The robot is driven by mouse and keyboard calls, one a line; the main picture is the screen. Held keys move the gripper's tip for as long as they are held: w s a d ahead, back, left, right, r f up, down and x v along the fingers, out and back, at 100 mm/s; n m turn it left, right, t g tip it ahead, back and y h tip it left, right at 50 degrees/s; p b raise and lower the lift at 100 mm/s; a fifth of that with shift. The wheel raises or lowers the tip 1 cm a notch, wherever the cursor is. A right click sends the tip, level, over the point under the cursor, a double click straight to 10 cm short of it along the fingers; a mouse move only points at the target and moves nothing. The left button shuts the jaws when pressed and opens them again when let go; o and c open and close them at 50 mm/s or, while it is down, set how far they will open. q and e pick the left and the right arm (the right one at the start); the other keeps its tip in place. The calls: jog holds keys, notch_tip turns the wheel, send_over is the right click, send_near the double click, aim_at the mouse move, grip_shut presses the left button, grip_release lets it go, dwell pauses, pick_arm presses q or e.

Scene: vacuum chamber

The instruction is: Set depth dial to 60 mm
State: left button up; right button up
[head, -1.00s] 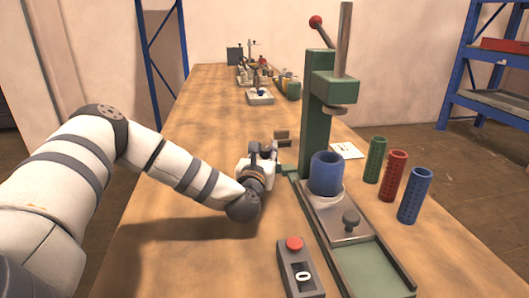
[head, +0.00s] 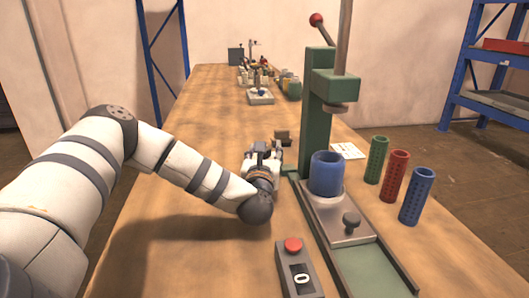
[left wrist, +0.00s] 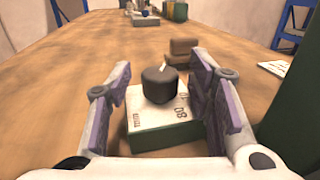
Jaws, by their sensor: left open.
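The depth dial is a black round knob (left wrist: 159,85) with a light pointer mark, on top of a green box with a white scale plate (left wrist: 158,119), seen in the left wrist view. Numbers on the plate are partly visible, one reading like 80. My left gripper (left wrist: 162,92) is open, its two purple-padded fingers on either side of the knob and box. In the head view my left gripper (head: 263,150) hides the dial, left of the green press (head: 318,115). My right gripper is not in view.
A blue cylinder (head: 327,175) sits on the press base. Green (head: 376,160), red (head: 393,175) and blue (head: 416,197) perforated tubes stand to the right. A counter box with a red button (head: 293,245) and a 0 display stands in front. The bench's left side is clear.

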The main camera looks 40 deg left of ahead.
pick_arm(q)
jog(key=v, duration=1.2)
